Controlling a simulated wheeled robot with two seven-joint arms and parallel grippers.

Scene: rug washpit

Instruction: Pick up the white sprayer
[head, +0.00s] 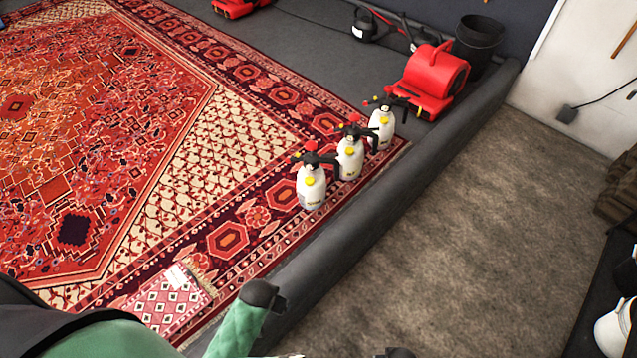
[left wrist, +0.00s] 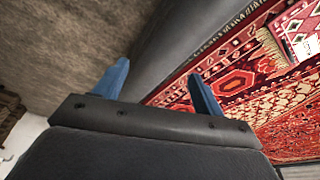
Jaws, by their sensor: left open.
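Three white sprayers with black heads, red knobs and yellow parts stand upright in a row on the patterned rug (head: 110,140), beside the dark raised border. The nearest sprayer (head: 311,188) is lowest in the picture, the middle one (head: 350,160) is just behind it, and the farthest one (head: 381,128) is nearest the red blower. My left gripper (left wrist: 158,72) shows two blue fingers spread apart with nothing between them, above the border and rug edge in the left wrist view. No sprayer shows in that view. My right gripper is not visible.
The dark padded border (head: 345,252) runs diagonally between the rug and the brown floor (head: 450,235). A red blower (head: 436,78) and a black bucket (head: 478,42) stand behind the sprayers. A small patterned mat (head: 165,307) lies at the rug's near corner. The brown floor is clear.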

